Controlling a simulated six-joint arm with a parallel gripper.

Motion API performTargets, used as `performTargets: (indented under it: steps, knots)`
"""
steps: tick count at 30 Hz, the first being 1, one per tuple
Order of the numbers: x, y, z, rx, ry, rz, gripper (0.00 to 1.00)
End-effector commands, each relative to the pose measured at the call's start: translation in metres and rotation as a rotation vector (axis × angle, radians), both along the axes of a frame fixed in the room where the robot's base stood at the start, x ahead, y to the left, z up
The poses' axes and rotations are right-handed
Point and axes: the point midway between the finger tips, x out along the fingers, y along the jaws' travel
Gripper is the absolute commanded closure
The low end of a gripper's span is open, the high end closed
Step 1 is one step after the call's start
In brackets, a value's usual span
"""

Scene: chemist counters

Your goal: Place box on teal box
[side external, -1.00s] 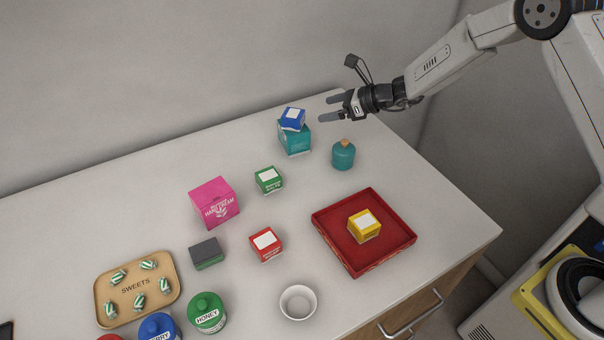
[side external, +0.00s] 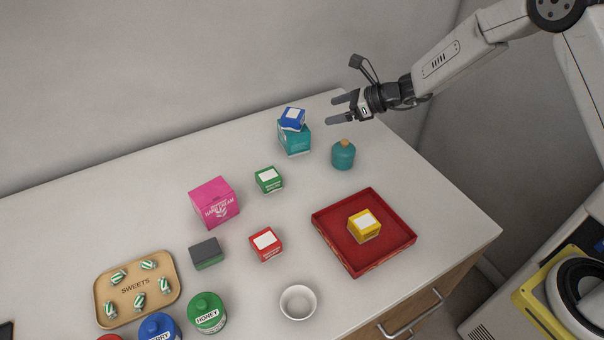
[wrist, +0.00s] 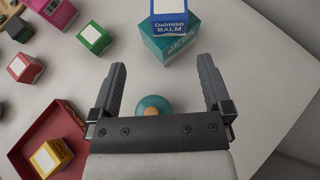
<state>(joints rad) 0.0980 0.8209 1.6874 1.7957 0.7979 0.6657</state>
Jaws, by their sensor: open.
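The teal box (side external: 294,140) stands near the back right of the counter. A small blue box with a white label (side external: 292,119) rests on top of it. In the wrist view the blue box (wrist: 169,16) reads "Dalmiso BALM" and sits over the teal box (wrist: 170,42). My gripper (side external: 337,110) is open and empty. It hovers above the counter, to the right of the two boxes and apart from them. In the wrist view its fingers (wrist: 165,85) are spread wide, with the boxes beyond their tips.
A teal bottle (side external: 343,155) stands below my gripper. A red tray (side external: 329,239) holds a yellow box (side external: 364,226). A green box (side external: 269,180), red box (side external: 266,244) and pink box (side external: 214,202) stand left. A white bowl (side external: 298,303) is in front.

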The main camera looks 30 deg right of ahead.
Motion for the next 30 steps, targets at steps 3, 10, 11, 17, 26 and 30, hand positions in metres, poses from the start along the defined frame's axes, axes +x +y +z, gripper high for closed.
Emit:
performTargets:
  steps: [3,10,11,17,26,30]
  knots:
    - [-0.018,0.004,0.001,-0.092,-0.009,0.082,0.0]
    - [-0.074,0.008,0.003,-0.366,-0.052,0.349,0.0]
    - [-0.083,0.008,0.003,-0.406,-0.06,0.39,0.0]
    - [-0.136,-0.001,0.005,-0.661,-0.128,0.667,0.0]
    - [-0.21,-0.025,0.01,-1.011,-0.269,1.109,0.0]
    - [-0.24,-0.038,0.013,-1.161,-0.353,1.324,0.0]
